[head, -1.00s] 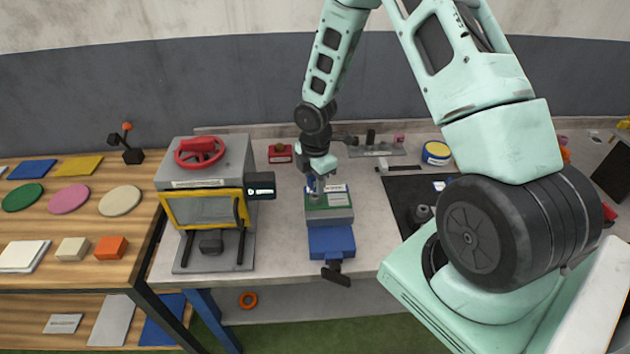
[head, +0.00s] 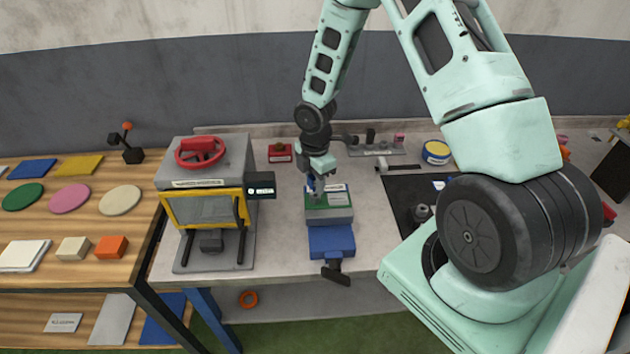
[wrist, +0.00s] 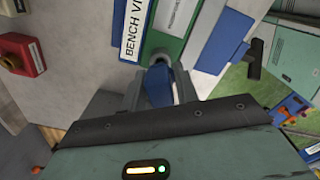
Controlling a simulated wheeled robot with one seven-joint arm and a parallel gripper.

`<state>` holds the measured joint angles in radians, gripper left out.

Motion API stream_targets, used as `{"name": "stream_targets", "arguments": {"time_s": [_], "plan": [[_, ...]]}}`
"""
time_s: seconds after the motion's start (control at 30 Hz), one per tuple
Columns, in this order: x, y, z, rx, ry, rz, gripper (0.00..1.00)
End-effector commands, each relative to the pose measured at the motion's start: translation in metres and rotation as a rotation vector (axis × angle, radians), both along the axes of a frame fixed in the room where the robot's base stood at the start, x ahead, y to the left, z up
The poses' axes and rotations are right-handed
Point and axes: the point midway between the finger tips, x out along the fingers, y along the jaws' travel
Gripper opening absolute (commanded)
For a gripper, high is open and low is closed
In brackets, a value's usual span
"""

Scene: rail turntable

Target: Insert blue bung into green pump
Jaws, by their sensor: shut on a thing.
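My gripper (head: 316,195) points down over the bench vise area in the head view. In the wrist view its two fingers (wrist: 158,92) are shut on the blue bung (wrist: 158,84). The green pump (head: 314,207) is a green-topped block on the grey and blue bench vise (head: 332,241). In the wrist view the green surface (wrist: 172,28) lies just beyond the bung. The bung's far end is at or very near the green part. I cannot tell whether it touches or enters, and the opening is hidden.
A grey press (head: 205,160) with a red wheel and yellow frame stands to the left. A small red box (head: 280,153) is behind. A black mat (head: 408,193) and a yellow-blue tin (head: 436,152) are to the right. Bare bench lies between press and vise.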

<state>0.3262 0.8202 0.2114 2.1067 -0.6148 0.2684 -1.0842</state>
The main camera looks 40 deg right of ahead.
Motion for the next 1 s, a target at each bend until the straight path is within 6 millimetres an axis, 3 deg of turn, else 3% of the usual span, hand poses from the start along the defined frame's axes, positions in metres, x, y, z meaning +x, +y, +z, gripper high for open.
{"name": "stream_targets", "arguments": {"time_s": [1.0], "plan": [[0.000,0.000,-0.013,0.000,0.000,0.000,0.03]]}}
